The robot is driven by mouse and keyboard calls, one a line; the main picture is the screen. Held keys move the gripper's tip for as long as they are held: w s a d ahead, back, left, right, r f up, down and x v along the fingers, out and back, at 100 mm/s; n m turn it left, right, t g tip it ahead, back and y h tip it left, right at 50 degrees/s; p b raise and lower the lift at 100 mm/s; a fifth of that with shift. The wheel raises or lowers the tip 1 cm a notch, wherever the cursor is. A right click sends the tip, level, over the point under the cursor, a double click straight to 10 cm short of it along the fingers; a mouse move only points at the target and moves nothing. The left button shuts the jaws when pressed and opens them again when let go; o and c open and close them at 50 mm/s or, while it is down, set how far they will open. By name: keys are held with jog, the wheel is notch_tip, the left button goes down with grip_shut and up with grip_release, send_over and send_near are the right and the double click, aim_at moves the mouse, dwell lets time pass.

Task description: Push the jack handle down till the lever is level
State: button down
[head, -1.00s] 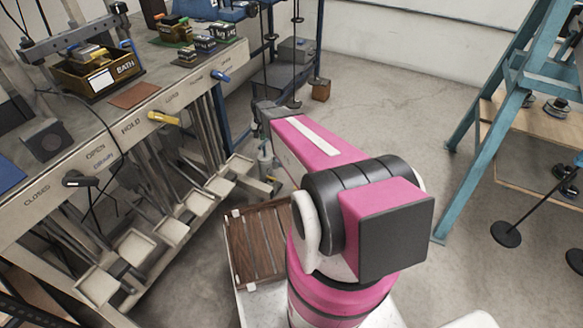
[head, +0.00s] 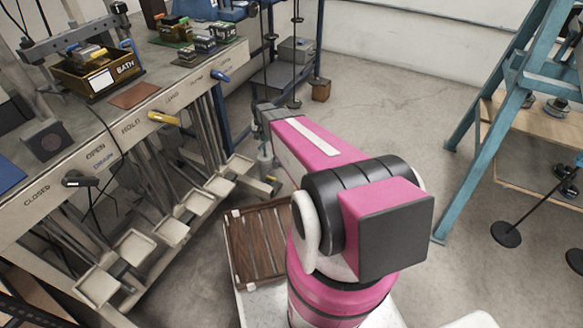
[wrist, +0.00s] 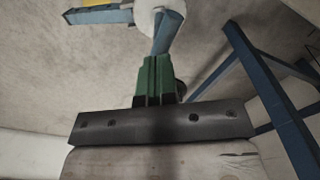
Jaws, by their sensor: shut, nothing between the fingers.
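In the wrist view my gripper (wrist: 158,62) is shut, its two green fingers side by side and empty. A blue-grey bar (wrist: 168,32) lies just beyond the fingertips and runs up to a pale round part (wrist: 150,16). I cannot tell whether the fingers touch the bar. A blue bar with a yellow piece (wrist: 97,15) sticks out to the upper left. I cannot tell for sure which bar is the jack handle. In the head view a small grey cylinder (head: 265,165) stands under my wrist, with a yellow tip (head: 272,179) beside it. My arm hides most of this place.
A bench (head: 225,62) with hanging levers and pale pedals (head: 135,247) stands at the left. A teal frame (head: 490,125) stands at the right. The floor behind the arm is clear.

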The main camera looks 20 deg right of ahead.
aim_at(264, 144)
jog(key=shift+f, duration=2.6)
jog(key=shift+r, duration=4.6)
